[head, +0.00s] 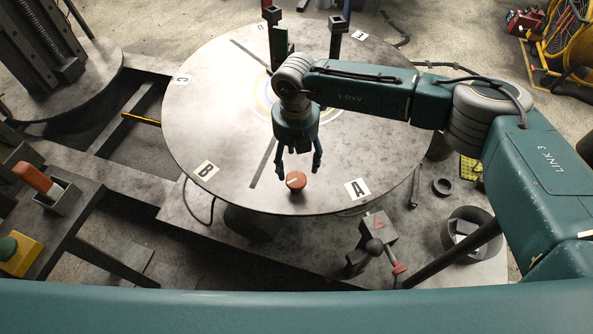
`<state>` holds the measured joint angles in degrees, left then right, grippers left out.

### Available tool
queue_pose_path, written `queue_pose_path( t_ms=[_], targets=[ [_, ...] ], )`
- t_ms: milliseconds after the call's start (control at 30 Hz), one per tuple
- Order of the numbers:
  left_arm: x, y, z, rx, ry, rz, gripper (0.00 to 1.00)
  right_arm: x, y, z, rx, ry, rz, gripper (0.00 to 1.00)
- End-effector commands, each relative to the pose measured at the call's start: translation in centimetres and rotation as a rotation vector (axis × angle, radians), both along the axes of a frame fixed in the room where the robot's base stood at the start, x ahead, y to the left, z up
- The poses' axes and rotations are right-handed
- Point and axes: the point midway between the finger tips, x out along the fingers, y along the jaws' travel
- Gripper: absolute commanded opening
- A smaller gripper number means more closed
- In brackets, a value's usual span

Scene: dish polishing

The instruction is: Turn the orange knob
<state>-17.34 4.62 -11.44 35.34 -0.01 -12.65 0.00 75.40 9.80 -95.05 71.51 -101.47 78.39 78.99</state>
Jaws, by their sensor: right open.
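The orange knob (295,181) is a small round cap on the round metal table (215,120), near its front edge between the labels B and A. My right gripper (299,172) comes down from above with its two fingers spread and pointing at the knob. The fingertips are just behind and to either side of the knob in the picture. I cannot tell whether they touch it. My left gripper does not show.
Labels B (206,169) and A (357,189) lie on the table top. Dark posts (337,38) stand at its back. A box with an orange lever (36,178) and a yellow box with a green button (18,255) are at the left. A red-handled lever (397,267) stands in front.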

Motion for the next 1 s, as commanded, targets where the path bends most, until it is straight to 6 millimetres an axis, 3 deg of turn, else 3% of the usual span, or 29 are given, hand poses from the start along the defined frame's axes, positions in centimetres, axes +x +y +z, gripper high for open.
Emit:
queue_pose_path(
  t_ms=[200, 400, 800, 833, 1000],
  targets=[
    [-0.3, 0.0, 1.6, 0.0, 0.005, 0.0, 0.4, -0.1, 0.0, -4.1, -0.001, 0.004, -0.001, 0.65],
    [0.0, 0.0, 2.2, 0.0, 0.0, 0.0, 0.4, 0.0, 0.0, -6.9, -0.001, 0.002, 0.0, 0.65],
    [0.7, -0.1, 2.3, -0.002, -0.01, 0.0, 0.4, 0.0, -0.1, -7.9, -0.001, 0.0, 0.002, 0.65],
    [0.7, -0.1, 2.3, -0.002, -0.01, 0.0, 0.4, 0.1, -0.1, -7.9, -0.001, 0.0, 0.001, 0.63],
    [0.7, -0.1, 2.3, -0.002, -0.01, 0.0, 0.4, 0.1, -0.1, -7.9, -0.001, 0.0, 0.001, 0.29]
  ],
)
